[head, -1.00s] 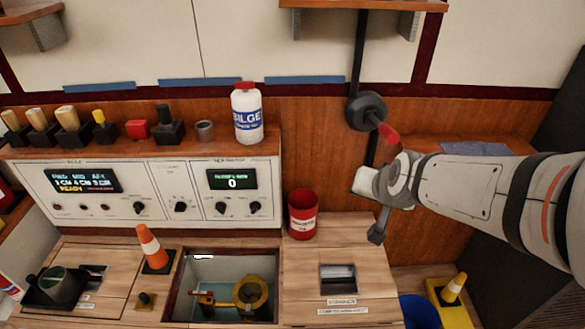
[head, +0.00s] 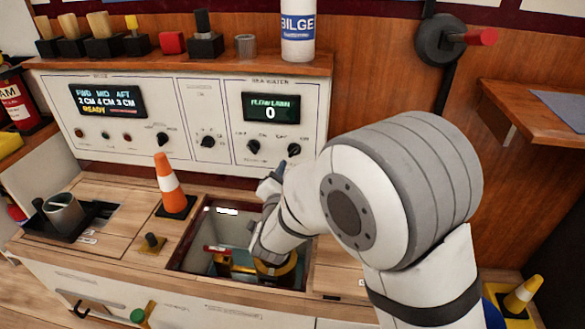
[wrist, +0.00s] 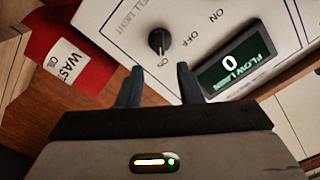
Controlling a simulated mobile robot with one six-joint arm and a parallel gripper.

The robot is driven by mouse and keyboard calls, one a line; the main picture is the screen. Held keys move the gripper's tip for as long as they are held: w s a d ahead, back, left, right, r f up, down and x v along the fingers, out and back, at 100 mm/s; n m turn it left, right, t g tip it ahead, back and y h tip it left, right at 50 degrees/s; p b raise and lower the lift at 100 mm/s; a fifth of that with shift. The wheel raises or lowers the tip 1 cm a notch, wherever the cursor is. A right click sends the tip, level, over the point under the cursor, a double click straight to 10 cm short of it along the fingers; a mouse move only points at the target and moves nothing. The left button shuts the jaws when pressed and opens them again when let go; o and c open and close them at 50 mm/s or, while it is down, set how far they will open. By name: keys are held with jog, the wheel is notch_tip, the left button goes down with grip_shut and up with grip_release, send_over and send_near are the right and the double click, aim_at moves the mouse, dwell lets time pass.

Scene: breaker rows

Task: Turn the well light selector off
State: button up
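The well light selector is the black knob (wrist: 158,42) in the wrist view, beside the partly cut "WELL LIGHT" lettering. It looks like the rightmost knob (head: 294,150) on the white panel in the head view. A pale mark on it seems to face the label on my gripper's side, which looks like "ON" but is small. My gripper (wrist: 158,70) is open and empty. Its two dark fingers are apart, with the knob beyond the gap and not visibly touched. In the head view, my gripper (head: 273,178) is low in front of the panel, partly hidden by my arm.
A green flow display (head: 270,107) and another knob (head: 253,146) sit left of the selector. A red waste oil can (wrist: 65,60) is close beside the panel. An open well (head: 215,215) lies below, with an orange cone (head: 170,185) to its left.

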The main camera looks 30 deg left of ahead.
aim_at(295, 153)
jog(key=b+x, duration=0.2)
jog(key=x, duration=0.5)
jog(key=shift+w, duration=0.25)
jog(key=shift+c, duration=0.5)
